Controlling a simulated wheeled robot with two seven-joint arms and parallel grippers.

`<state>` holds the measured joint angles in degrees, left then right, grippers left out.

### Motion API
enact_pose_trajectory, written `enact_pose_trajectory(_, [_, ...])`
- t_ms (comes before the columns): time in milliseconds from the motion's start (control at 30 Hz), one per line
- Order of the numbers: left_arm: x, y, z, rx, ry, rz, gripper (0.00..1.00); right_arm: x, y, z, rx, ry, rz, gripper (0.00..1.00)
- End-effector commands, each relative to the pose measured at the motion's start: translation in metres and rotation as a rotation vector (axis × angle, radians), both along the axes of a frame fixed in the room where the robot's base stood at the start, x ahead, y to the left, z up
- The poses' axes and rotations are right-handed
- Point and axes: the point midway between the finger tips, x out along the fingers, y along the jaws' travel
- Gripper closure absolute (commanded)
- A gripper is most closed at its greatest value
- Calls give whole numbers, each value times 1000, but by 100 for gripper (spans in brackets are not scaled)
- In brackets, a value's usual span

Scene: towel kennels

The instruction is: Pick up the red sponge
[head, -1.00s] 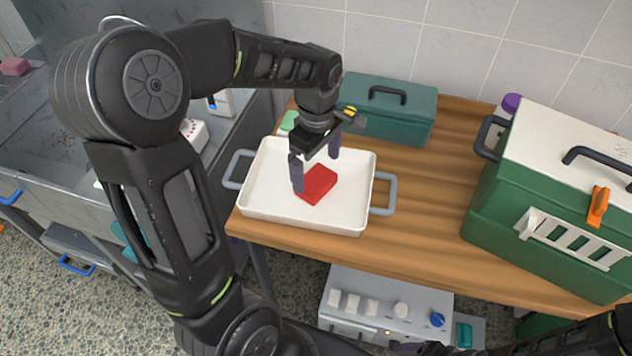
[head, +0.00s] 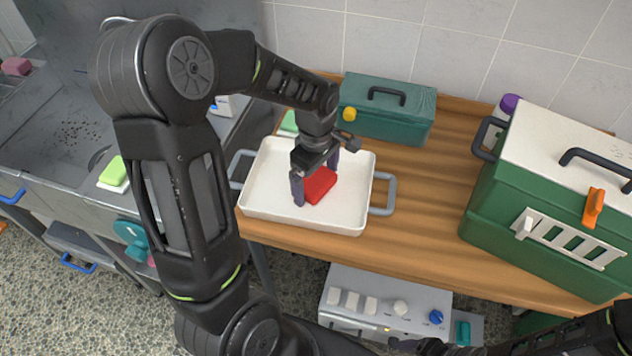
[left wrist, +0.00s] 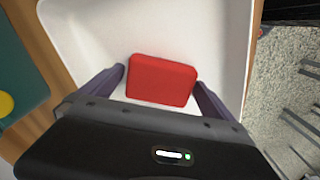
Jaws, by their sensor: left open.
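The red sponge (head: 320,185) lies in the white tray (head: 268,207) with grey handles. It also shows in the left wrist view (left wrist: 162,80). My left gripper (head: 315,184) is open and low over the tray, pointing down. Its two fingers stand on either side of the sponge, which lies between them in the left wrist view. I cannot tell whether either finger touches it. Part of the sponge's far side is hidden by the gripper in the head view. My right gripper is not clearly seen; only a part of my right arm shows at the lower right.
A teal toolbox (head: 388,110) stands behind the tray. A large green and white carrier (head: 545,200) stands at the right of the wooden table (head: 420,220). A green sponge (head: 112,172) lies on the sink edge at left. The table between tray and carrier is clear.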

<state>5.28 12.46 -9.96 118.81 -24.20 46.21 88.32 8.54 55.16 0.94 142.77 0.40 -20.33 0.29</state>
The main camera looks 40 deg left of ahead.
Motion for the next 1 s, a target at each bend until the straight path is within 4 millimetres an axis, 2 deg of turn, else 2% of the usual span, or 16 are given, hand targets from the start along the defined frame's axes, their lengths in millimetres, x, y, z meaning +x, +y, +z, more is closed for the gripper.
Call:
enact_pose_trajectory(67, [0, 0, 0, 0, 0, 0, 0, 0, 0, 0, 0, 0, 0, 23])
enact_pose_trajectory(167, [0, 0, 0, 0, 0, 0, 7, 0, 0, 0, 0, 0, 0, 23])
enact_pose_trajectory(800, [0, 0, 0, 0, 0, 0, 60, 0, 0, 0, 0, 0, 0, 23])
enact_pose_trajectory(1000, [0, 0, 1, 0, -1, 0, 61, 0, 0, 0, 0, 0, 0, 23])
